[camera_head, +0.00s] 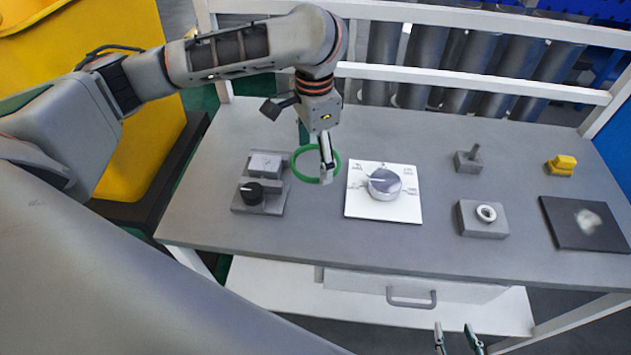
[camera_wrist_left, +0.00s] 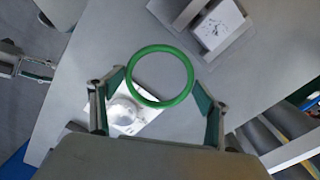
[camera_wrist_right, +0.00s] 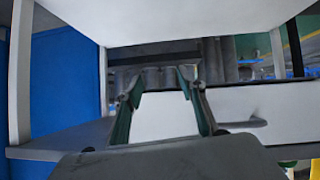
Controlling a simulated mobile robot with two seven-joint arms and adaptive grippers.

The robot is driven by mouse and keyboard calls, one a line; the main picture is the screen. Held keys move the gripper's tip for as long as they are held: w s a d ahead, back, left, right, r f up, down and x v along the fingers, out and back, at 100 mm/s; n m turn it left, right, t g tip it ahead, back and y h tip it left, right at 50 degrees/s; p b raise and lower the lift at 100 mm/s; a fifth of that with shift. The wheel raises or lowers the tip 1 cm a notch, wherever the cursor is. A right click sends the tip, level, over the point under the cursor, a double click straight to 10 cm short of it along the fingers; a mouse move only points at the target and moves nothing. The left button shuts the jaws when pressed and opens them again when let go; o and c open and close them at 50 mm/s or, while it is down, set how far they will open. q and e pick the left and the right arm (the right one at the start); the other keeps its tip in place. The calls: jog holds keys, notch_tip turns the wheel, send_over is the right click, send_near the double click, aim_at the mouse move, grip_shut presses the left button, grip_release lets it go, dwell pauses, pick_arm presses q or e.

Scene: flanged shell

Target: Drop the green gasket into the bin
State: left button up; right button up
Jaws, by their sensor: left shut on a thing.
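In the left wrist view the gasket (camera_wrist_left: 160,76) spans the gap between the two fingertips, clear of the surface below. My right gripper (camera_head: 457,336) is low at the front, below the table edge, with fingers apart and nothing between them; the right wrist view (camera_wrist_right: 157,78) shows the same. A large yellow container (camera_head: 80,80) stands left of the table; I cannot tell if it is the bin.
A drawer (camera_head: 450,292) sits underneath.

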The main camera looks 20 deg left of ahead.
aim_at(315, 189)
pick_arm(q)
notch_tip(315, 189, down, 4)
jog(key=shift+r+b, duration=0.2)
jog(key=shift+b, duration=0.2)
jog(key=shift+f, duration=0.7)
notch_tip(315, 189, down, 2)
jog(key=shift+f+b, duration=0.25)
jog(key=shift+b, duration=0.4)
jog(key=shift+f, duration=0.35)
jog(key=shift+r, duration=0.1)
jog(key=o, duration=1.1)
